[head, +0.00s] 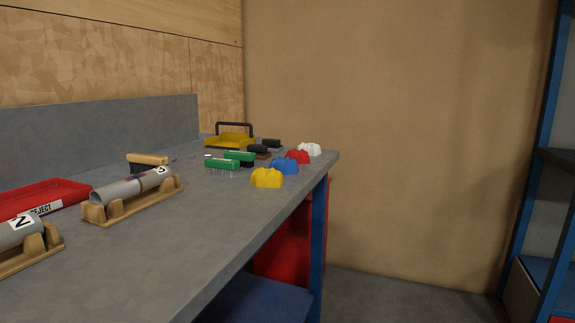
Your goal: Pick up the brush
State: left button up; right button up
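A brush (149,159) with a light wooden top and dark bristles lies on the grey workbench (225,215), just behind a grey cylinder (133,187) marked 3. The cylinder rests in a wooden cradle (140,205) and hides the brush's lower part. Two green blocks (221,163) with thin bristles or pins under them lie further right; I cannot tell whether they are brushes too. Neither of my grippers is in view.
A red tray (42,196) with a reject label and a cylinder marked 2 (18,232) are at the left. Yellow (267,178), blue (284,167), red and white lumps line the right edge. A yellow tray (229,142) stands at the back. The front bench top is clear.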

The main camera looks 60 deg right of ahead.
aim_at(228, 168)
jog(key=z, duration=1.65)
